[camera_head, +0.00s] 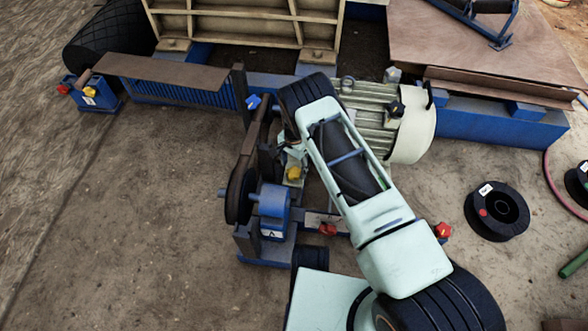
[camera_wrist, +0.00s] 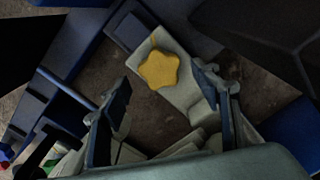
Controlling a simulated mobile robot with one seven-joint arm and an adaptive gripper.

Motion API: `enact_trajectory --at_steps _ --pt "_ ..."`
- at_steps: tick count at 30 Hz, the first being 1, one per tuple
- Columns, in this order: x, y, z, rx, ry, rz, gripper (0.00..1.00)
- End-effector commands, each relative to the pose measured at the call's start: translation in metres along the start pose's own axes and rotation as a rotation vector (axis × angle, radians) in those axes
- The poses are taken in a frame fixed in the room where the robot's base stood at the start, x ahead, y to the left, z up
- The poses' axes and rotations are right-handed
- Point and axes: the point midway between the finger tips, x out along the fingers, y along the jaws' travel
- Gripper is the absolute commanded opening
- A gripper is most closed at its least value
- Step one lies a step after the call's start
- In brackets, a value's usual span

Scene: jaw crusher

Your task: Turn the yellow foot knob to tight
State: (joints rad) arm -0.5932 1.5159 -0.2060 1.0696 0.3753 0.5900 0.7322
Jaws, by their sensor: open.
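The yellow foot knob (camera_wrist: 159,70) is star-shaped and sits on a pale foot block in the wrist view. In the head view a yellow knob (camera_head: 294,173) shows beside the blue machine part, close to the end of my arm. My gripper (camera_wrist: 167,90) is open, with one finger to the left and one to the right of the knob in the picture. The knob lies a little beyond the fingertips, and I see no contact. In the head view the gripper is largely hidden behind my arm.
A blue bearing housing with a dark pulley (camera_head: 240,195) stands left of my arm. A pale green motor (camera_head: 390,120) is to the right. Red knobs (camera_head: 328,229) sit near the lower frame. A black spool (camera_head: 497,211) lies on the right floor. The left floor is clear.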

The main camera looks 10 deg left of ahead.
Motion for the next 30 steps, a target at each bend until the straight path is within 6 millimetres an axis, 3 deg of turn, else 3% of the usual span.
enact_trajectory --at_steps 9,15,30 --pt "-0.059 -0.002 0.000 0.000 0.001 -0.002 0.57" --pt "-0.084 -0.001 0.000 -0.001 0.000 -0.001 0.57" --pt "-0.094 0.000 0.000 0.000 0.000 0.000 0.57"
